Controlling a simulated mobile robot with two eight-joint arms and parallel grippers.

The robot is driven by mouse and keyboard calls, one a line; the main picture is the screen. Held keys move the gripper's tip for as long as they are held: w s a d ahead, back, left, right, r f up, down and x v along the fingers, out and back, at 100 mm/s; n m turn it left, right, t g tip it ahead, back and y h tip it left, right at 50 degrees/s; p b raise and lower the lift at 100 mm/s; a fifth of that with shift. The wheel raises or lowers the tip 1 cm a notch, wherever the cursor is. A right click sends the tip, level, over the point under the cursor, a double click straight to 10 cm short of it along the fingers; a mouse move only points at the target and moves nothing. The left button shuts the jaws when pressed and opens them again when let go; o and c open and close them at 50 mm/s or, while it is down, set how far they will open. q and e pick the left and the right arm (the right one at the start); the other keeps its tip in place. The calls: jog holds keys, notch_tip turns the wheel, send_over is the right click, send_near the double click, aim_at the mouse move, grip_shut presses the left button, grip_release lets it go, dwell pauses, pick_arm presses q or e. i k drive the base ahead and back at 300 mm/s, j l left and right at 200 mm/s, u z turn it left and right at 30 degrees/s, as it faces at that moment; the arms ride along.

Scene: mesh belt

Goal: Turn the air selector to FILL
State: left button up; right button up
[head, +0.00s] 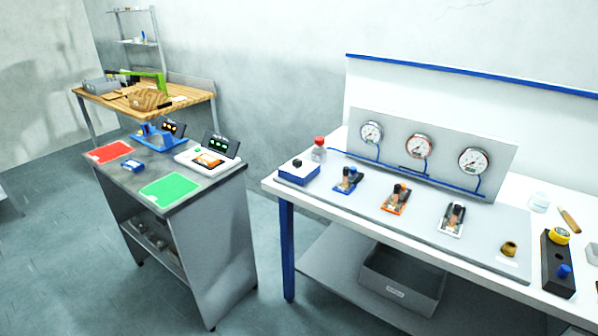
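No label reading FILL is legible from here. A blue and white box (299,173) with a small black knob on top sits at the left end of the white bench. Neither of my grippers shows in the head view.
The white bench (285,189) carries three gauges on a grey panel (500,148), and blue, orange and white fixtures. A red-capped bottle (319,150) stands beside the box. A grey cart (222,225) with red and green mats stands left. Floor shows between cart and bench.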

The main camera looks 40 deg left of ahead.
aim_at(297, 163)
jog(key=u, duration=1.25)
jog(key=i+j, duration=0.15)
jog(key=i, duration=0.35)
